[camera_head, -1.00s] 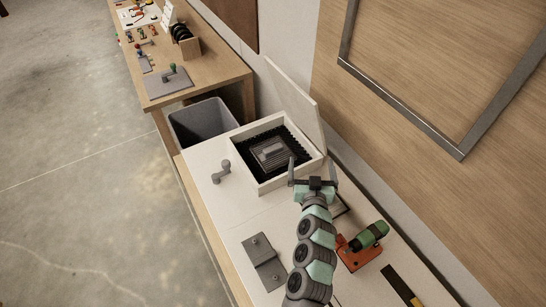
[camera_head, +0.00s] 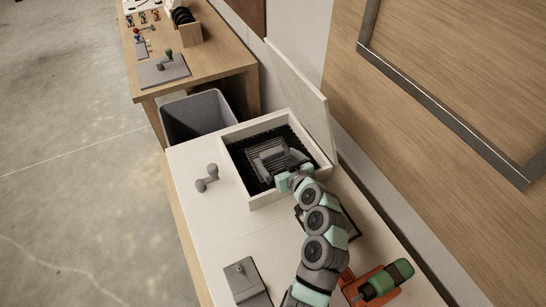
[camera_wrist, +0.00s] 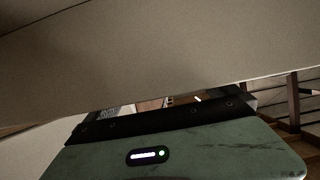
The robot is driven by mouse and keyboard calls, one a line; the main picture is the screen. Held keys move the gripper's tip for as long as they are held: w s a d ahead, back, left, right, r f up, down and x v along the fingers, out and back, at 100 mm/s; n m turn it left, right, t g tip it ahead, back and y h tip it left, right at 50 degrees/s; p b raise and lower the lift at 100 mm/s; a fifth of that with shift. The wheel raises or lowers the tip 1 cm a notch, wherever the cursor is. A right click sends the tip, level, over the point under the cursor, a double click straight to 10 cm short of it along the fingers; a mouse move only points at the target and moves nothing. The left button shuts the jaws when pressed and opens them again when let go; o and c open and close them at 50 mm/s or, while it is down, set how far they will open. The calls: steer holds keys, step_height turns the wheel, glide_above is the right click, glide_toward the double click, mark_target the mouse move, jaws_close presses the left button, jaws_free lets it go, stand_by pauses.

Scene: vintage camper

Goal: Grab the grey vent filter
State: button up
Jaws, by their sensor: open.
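The grey vent filter (camera_head: 268,151) is a ribbed grey block on black lining inside a white open-topped box (camera_head: 229,163). My gripper (camera_head: 282,164) is at the box, over the near side of the filter. It is open. The gripper partly covers the filter, and I cannot tell whether the fingers touch it. The wrist view shows a green housing with a small lit display and a large pale surface close above; the filter cannot be made out there.
The box lid (camera_head: 300,95) stands raised on the wall side. A grey handle (camera_head: 207,178) is left of the box, and a grey bin (camera_head: 198,116) stands beyond it. A green and orange tool (camera_head: 382,282) and a grey plate (camera_head: 246,284) lie nearer.

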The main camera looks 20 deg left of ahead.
mark_target(274, 156)
steer(key=shift+x, duration=1.65)
steer(key=shift+r, duration=0.1)
steer(key=shift+c, duration=0.3)
steer(key=c, duration=1.4)
